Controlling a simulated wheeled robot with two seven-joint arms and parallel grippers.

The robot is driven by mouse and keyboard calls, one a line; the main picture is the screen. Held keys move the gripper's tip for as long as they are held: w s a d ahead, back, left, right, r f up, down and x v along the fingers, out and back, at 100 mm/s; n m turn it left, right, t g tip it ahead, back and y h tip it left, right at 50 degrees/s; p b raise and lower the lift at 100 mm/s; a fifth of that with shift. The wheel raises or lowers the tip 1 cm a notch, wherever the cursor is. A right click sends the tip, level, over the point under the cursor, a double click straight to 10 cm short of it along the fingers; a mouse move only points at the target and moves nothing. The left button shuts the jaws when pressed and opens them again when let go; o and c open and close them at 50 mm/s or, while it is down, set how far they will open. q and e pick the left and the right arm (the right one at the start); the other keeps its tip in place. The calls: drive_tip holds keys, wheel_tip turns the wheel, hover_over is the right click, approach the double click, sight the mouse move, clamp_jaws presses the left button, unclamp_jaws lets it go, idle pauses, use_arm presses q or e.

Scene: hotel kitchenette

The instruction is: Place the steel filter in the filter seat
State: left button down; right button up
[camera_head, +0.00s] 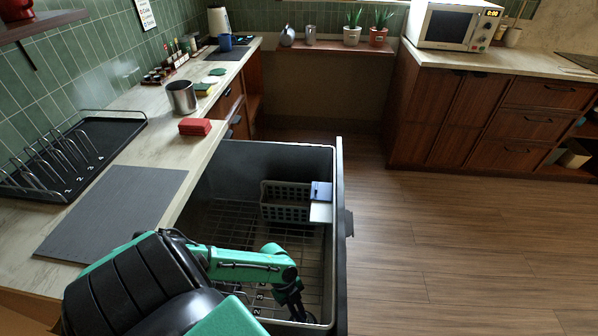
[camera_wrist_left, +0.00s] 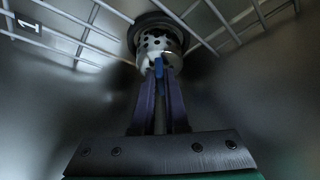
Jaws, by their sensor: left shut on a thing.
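In the left wrist view my left gripper (camera_wrist_left: 160,76) is shut on the steel filter (camera_wrist_left: 153,44), a perforated silvery cylinder, by its blue tab (camera_wrist_left: 158,68). The filter's far end overlaps a dark round ring (camera_wrist_left: 146,21), which looks like the filter seat. I cannot tell whether the filter is inside the ring or just in front of it. In the head view my left arm reaches down into the front of the dark tub (camera_head: 337,190); its fingertips and the filter are hidden there. My right gripper is not in view.
A wire rack (camera_head: 225,220) lies in the tub, and its wires (camera_wrist_left: 85,38) run close to the ring. A grey basket (camera_head: 285,203) stands in the tub's back right. The counter at left holds a grey mat (camera_head: 115,212), a dish rack (camera_head: 95,135) and a red block (camera_head: 195,127).

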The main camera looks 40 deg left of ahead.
use_arm(q)
drive_tip(key=c, duration=0.9)
unclamp_jaws()
drive_tip(key=shift+r, duration=0.1)
drive_tip(key=p+v, duration=0.1)
drive_tip(key=v, duration=1.1)
